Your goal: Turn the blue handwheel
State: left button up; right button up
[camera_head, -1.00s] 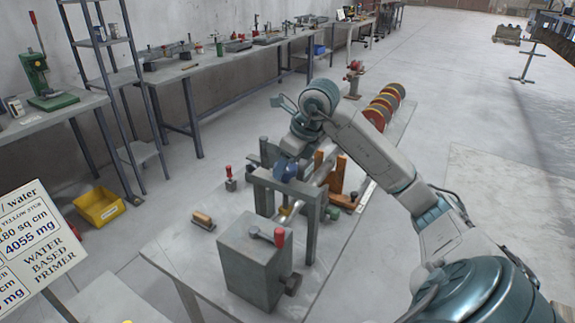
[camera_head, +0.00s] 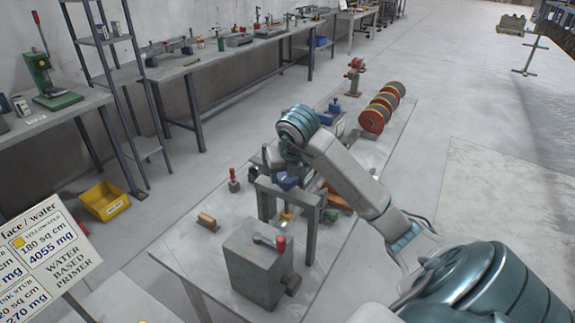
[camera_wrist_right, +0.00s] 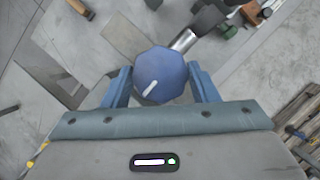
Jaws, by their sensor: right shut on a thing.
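The blue handwheel (camera_head: 287,183) sits at the top of a grey gantry-like frame (camera_head: 310,203) on the workbench. In the right wrist view the handwheel (camera_wrist_right: 160,75) is a faceted blue disc with a pale mark on its face. My right gripper (camera_wrist_right: 161,84) has its two blue fingers on either side of the handwheel, shut on it. In the head view my right gripper (camera_head: 286,173) is at the handwheel, with its fingers partly hidden by my wrist. My left gripper is not in view.
A grey block with a red-knobbed lever (camera_head: 258,262) stands in front of the frame. Red-rimmed discs (camera_head: 376,113) stand further back on the bench. A wooden-handled tool (camera_head: 207,220) lies to the left. A yellow bin (camera_head: 104,202) is on the floor.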

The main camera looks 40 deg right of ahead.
jog(key=shift+m, duration=0.3)
jog(key=o, duration=1)
jog(key=shift+c, duration=0.2)
jog(key=p+v, duration=1)
jog(key=p, duration=0.1)
jog(key=shift+r, duration=0.35)
jog(key=shift+s+a, duration=0.1)
jog(key=shift+a, duration=0.15)
